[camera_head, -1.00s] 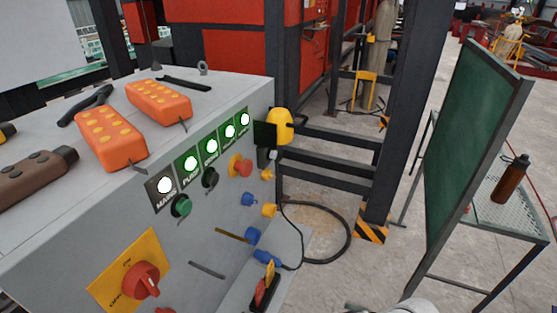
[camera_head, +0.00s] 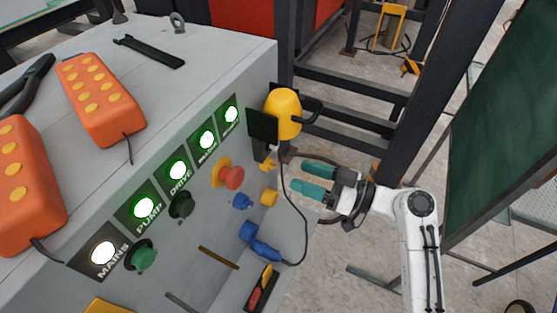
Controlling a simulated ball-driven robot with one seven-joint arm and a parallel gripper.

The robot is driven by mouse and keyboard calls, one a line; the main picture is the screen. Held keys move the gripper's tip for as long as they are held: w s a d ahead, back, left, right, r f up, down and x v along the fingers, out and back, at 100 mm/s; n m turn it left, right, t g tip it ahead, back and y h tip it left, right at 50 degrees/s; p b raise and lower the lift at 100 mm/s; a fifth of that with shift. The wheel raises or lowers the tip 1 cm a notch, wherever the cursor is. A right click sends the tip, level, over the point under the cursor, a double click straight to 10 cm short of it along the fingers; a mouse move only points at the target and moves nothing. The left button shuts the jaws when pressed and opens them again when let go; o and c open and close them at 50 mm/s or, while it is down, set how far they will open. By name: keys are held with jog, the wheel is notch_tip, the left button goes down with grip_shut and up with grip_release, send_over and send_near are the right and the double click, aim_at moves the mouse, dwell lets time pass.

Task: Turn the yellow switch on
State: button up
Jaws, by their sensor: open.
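My gripper (camera_head: 304,177) is at centre right, with its two teal fingers apart and empty. The fingers point left toward the front of the grey control panel (camera_head: 190,230). A small yellow knob-like part (camera_head: 268,165) is on the panel's right side, left of the fingertips with a gap between. A second yellow part (camera_head: 269,198), round like a socket, is just below it. I cannot tell for sure which of these is the yellow switch, or its position. A yellow plate (camera_head: 105,306) is cut off at the bottom edge.
A red emergency stop (camera_head: 231,178), blue plug (camera_head: 263,249) and black cable (camera_head: 304,220) are near the fingers. A yellow hard-hat-like object (camera_head: 284,114) hangs above them. Orange pendants (camera_head: 100,98) lie on top. A dark steel frame (camera_head: 430,90) and green board (camera_head: 510,130) stand at right.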

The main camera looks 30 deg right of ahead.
aim_at(276, 167)
jog(key=p+x, duration=0.1)
jog(key=x, duration=0.6)
jog(key=shift+w+a+p, duration=0.15)
jog(key=shift+a+p, duration=0.05)
jog(key=shift+p, duration=0.2)
jog(key=c, duration=1)
